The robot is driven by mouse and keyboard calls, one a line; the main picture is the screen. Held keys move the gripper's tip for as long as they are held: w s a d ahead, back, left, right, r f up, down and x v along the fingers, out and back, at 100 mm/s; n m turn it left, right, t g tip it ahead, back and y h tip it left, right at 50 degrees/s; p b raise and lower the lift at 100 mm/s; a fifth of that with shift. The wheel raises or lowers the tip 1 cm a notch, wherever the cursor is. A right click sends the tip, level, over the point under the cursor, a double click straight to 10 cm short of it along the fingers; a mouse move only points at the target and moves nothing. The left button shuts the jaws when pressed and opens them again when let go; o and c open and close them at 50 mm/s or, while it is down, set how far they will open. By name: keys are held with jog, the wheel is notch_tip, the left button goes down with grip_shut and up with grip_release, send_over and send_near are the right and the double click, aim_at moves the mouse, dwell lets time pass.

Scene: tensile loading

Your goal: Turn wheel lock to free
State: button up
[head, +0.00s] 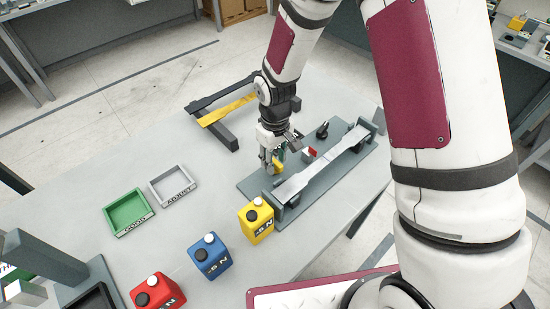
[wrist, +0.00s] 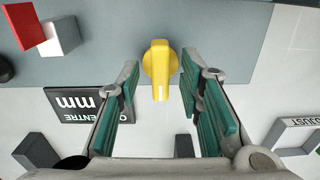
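The wheel lock appears to be the yellow knob (wrist: 160,66), with a round base and a short lever bearing a white mark, pointing down in the wrist view. It sits at the edge of a grey-blue base plate (wrist: 110,50). My gripper (wrist: 159,88) is open, its green-padded fingers on either side of the lever with gaps both sides, not visibly touching. In the head view my gripper (head: 271,160) is low beside the fixture's base plate (head: 255,186). Yellow shows there beside the fingers, but the knob is partly hidden.
A long grey bar (head: 325,165) lies along the fixture. A green tray (head: 128,212) and grey tray (head: 172,186) lie left. A dark frame (head: 225,105) stands behind. Table between trays and fixture is clear.

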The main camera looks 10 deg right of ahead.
notch_tip(320, 180, up, 12)
dwell(0.6)
dwell(0.5)
notch_tip(320, 180, up, 14)
jog(key=r+m+t, duration=0.1)
jog(key=m+t, duration=0.2)
send_over(275, 161)
jog(key=s+d, duration=0.7)
jog(key=s+d+r+m+t, duration=0.1)
jog(key=s+d+r, duration=0.1)
jog(key=s, duration=0.4)
jog(key=s+d+r+m+t, duration=0.1)
jog(key=s+d+r+m, duration=0.1)
jog(key=s, duration=0.5)
jog(key=shift+s+d+r+m+t, duration=0.25)
jog(key=shift+d+r, duration=0.35)
jog(key=shift+r, duration=0.65)
